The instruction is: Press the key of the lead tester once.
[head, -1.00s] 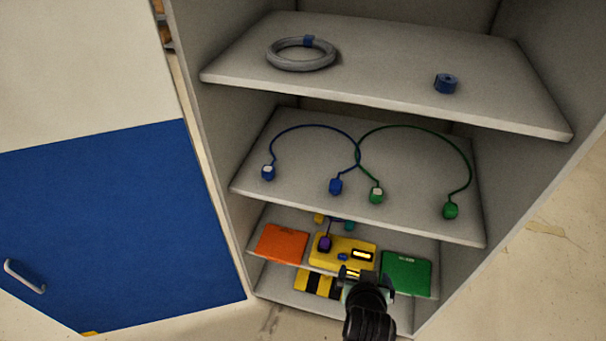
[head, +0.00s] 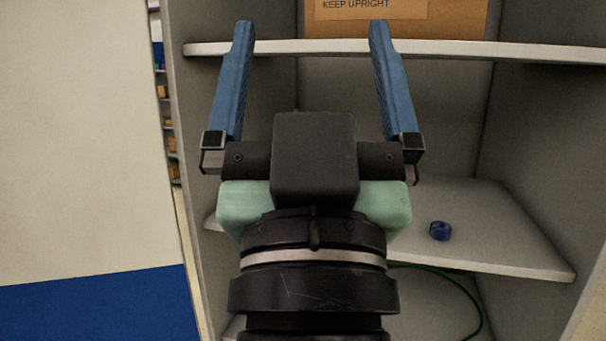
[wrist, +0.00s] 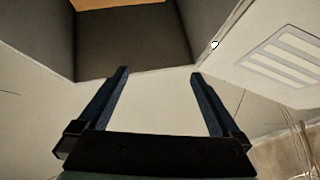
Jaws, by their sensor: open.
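The lead tester and its key are in neither current view. In the head view a second ago, a yellow device with a small lit display lay on a low shelf; I take it for the tester. My gripper (head: 311,28) is raised large in the middle of the head view, in front of the cabinet's upper shelves. Its two blue fingers are wide apart with nothing between them. In the wrist view my gripper (wrist: 159,73) is also open and empty. A green lead (head: 465,292) shows partly at the lower right of the head view.
A blue roll (head: 440,231) lies on a shelf (head: 500,262) right of my arm. A cardboard box (head: 400,18) marked "KEEP UPRIGHT" stands on the shelf above (head: 540,55). The cabinet's side walls bound the space. A white and blue panel (head: 90,150) stands at left.

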